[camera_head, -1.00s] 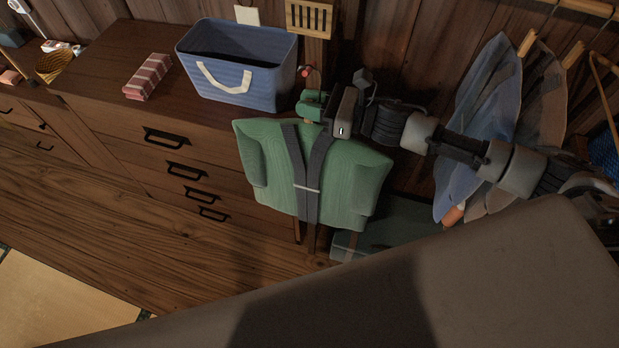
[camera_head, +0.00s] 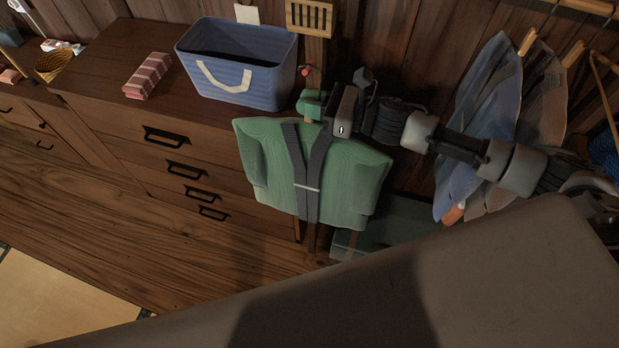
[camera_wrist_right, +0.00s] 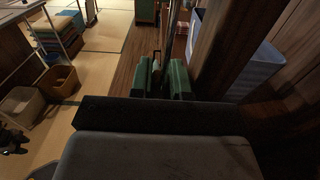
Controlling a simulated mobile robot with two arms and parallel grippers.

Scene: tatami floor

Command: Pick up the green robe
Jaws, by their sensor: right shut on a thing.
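The green robe (camera_head: 340,180) with a dark grey collar and a pale band hangs upright in front of the wooden dresser in the head view. My right gripper (camera_head: 311,105) is at the robe's top, its arm coming in from the right. Its green fingers are shut at the robe's neck or hanger; the exact grip point is hidden. In the right wrist view the two green fingers (camera_wrist_right: 163,79) show with a thin upright thing between them. My left gripper is in neither view.
A blue basket (camera_head: 262,85) and a red striped packet (camera_head: 148,76) stand on the dresser (camera_head: 100,75). Blue (camera_head: 478,140) and brown (camera_head: 541,110) robes hang at the right. A dark green box (camera_head: 400,225) is behind the robe, low down. Wooden floor (camera_head: 150,255) lies open at the left.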

